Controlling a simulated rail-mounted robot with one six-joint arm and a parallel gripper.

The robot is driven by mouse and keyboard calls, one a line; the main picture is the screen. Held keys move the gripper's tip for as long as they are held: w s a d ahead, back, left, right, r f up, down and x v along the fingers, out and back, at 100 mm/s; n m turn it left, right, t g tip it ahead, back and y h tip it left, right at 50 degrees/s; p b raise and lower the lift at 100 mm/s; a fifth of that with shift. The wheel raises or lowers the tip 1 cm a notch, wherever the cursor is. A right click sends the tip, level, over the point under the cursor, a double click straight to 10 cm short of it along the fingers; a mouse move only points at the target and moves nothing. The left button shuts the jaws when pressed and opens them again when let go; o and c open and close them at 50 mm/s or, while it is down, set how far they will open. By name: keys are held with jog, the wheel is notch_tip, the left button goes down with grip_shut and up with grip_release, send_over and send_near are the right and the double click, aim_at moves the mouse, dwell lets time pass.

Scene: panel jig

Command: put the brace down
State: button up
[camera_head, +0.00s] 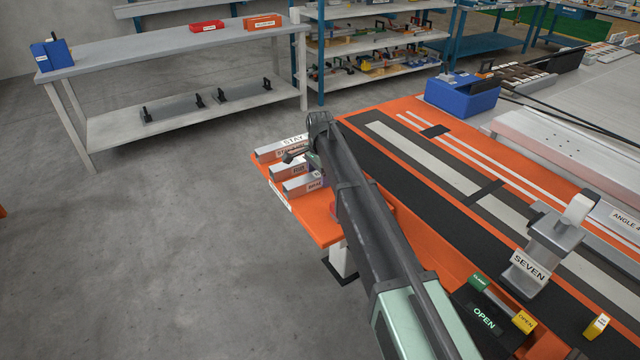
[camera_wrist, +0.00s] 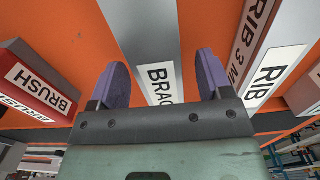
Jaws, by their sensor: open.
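The brace (camera_wrist: 145,25) is a grey bar with a white label reading "BRAC", the rest of the word cut off by my gripper. It appears to lie on the orange surface (camera_wrist: 215,25) in the wrist view. My gripper (camera_wrist: 162,80) is open, with one purple finger on each side of the brace. A gap shows on the right side; the left finger is close to the brace's edge, and I cannot tell if it touches.
In the head view, a bar labelled STAY (camera_head: 280,148) lies on the orange board (camera_head: 320,228). A SEVEN block (camera_head: 545,255) stands farther right.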

jog(key=c, duration=1.3)
jog(key=shift+o, duration=0.2)
jog(key=shift+r, duration=0.1)
notch_tip(320, 180, up, 20)
jog(key=p, duration=2)
